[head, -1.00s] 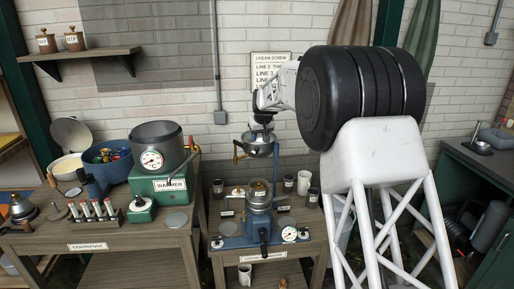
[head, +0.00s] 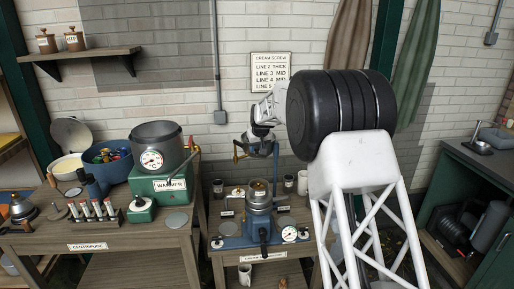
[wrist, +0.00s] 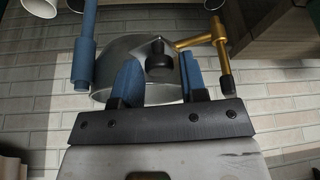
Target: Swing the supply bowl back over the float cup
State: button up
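The supply bowl (wrist: 108,82) is a silver metal bowl with a brass tap (wrist: 204,41) and a black knob (wrist: 160,62) on its near side. In the head view my gripper (head: 258,144) is at the bowl, above and behind the blue separator (head: 258,226), and hides much of the bowl. In the wrist view my gripper (wrist: 160,80) has its blue fingers apart, one on each side of the knob; contact cannot be told. A brass-coloured cup (head: 258,187), seemingly the float cup, sits on top of the separator, below and in front of the bowl.
A blue post (wrist: 85,45) stands beside the bowl. A pressure gauge (head: 289,234) and small jars are around the separator. The warmer (head: 170,184) with its pot stands on the bench to the left. A wall sign (head: 270,72) hangs behind.

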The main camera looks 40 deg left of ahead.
grip_shut()
jog(key=shift+s+d+n, duration=0.1)
jog(key=shift+d+n, duration=0.15)
jog(key=shift+n, duration=0.05)
jog(key=w+d+n+g, duration=0.2)
jog(key=d+n+g, duration=0.2)
jog(key=d+n, duration=0.5)
jog(key=shift+d+n, duration=0.3)
jog(key=shift+n, duration=0.5)
dwell(0.5)
grip_release()
jog(key=shift+r, duration=0.1)
